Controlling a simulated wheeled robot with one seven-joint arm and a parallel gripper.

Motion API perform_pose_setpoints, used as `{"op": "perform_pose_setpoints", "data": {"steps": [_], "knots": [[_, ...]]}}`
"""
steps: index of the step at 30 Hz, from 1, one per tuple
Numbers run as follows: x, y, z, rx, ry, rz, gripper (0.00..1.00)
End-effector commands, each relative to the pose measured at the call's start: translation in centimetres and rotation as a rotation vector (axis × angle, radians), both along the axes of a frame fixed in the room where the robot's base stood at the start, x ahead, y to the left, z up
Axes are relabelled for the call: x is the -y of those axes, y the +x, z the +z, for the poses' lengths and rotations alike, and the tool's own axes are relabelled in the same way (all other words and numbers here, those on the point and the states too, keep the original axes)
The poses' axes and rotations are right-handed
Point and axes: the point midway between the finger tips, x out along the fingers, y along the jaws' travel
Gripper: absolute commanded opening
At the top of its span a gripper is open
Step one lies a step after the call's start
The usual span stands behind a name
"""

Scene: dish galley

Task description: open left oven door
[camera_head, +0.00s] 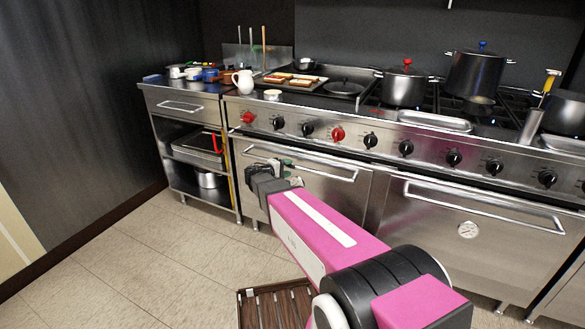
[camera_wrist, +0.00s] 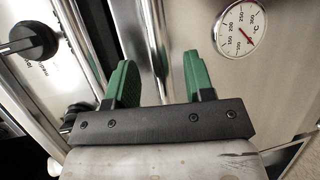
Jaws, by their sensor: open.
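The left oven door (camera_head: 330,196) is a steel panel at the centre of the head view, and it looks shut. Its long bar handle (camera_head: 325,172) runs along the top edge. My gripper (camera_head: 286,165) is at the left part of this handle, in front of the door. In the wrist view the two green fingers of my gripper (camera_wrist: 158,82) are apart. The handle bar (camera_wrist: 156,40) shows in the gap between them. I cannot tell whether either finger touches it.
Red and black knobs (camera_head: 338,133) line the panel above the door. A second oven door (camera_head: 470,225) with its own handle is to the right. Pots (camera_head: 404,85) stand on the range. An open-shelf cabinet (camera_head: 190,150) is left. A slatted wooden mat (camera_head: 275,305) lies on the floor.

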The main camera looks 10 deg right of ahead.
Motion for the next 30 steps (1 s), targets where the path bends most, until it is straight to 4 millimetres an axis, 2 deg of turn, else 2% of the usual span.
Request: {"op": "perform_pose_setpoints", "data": {"steps": [1, 7, 18, 19, 23, 24, 30], "knots": [[0.8, 0.5, -0.2, 0.0, 0.0, -0.003, 0.48], [2.5, 1.4, -0.5, 0.0, 0.0, -0.001, 0.48], [3.0, 1.6, -0.6, 0.0, 0.0, 0.0, 0.48], [3.0, 1.6, -0.6, 0.0, 0.0, 0.0, 0.45], [3.0, 1.6, -0.6, 0.0, 0.0, 0.0, 0.03], [3.0, 1.6, -0.6, 0.0, 0.0, 0.0, 0.0], [2.8, 1.5, -0.7, 0.004, -0.003, 0.0, 0.0]]}}
